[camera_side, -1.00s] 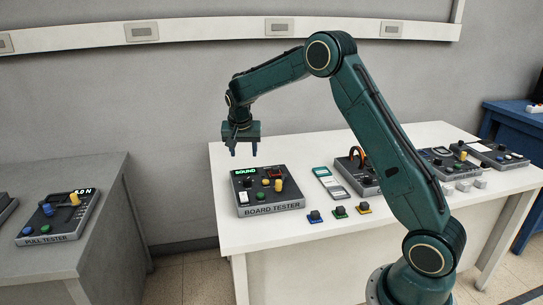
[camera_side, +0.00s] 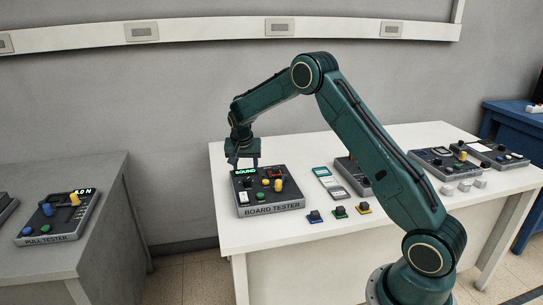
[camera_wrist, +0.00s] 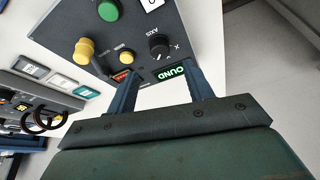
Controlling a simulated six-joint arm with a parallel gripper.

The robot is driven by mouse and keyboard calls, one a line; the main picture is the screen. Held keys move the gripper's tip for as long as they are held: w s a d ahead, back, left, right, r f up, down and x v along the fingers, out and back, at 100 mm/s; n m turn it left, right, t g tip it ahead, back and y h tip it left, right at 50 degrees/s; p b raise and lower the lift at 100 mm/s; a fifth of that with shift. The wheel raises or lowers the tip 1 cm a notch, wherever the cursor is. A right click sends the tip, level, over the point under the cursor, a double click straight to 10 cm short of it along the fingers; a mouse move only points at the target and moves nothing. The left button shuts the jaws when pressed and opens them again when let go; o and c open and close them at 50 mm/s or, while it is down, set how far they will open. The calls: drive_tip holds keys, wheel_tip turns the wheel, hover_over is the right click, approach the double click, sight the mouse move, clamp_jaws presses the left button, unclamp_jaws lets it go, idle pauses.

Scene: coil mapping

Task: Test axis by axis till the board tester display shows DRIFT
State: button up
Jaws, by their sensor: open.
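The board tester (camera_side: 285,206) is a dark grey box on the white table. Its green display (camera_side: 245,172) reads SOUND; in the wrist view the display (camera_wrist: 173,72) shows upside down, its first letter hidden by a finger. A black AXIS knob (camera_wrist: 160,46) sits beside the display, with an X marked near it. The panel also has a green button (camera_wrist: 109,10), a larger yellow knob (camera_wrist: 84,50), a smaller yellow one (camera_wrist: 127,56) and a small red display (camera_wrist: 121,75). My gripper (camera_side: 243,165) is open and empty just above the tester's back edge, by the display; its fingers (camera_wrist: 160,72) straddle that edge.
Other instruments (camera_side: 437,163) stand farther right, one partly behind my arm. A pull tester (camera_side: 57,220) stands on a separate grey table at left.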

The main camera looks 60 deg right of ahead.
sight(247, 179)
drive_tip(key=x, duration=0.7)
drive_tip(key=shift+f, duration=0.25)
drive_tip(key=c, duration=1)
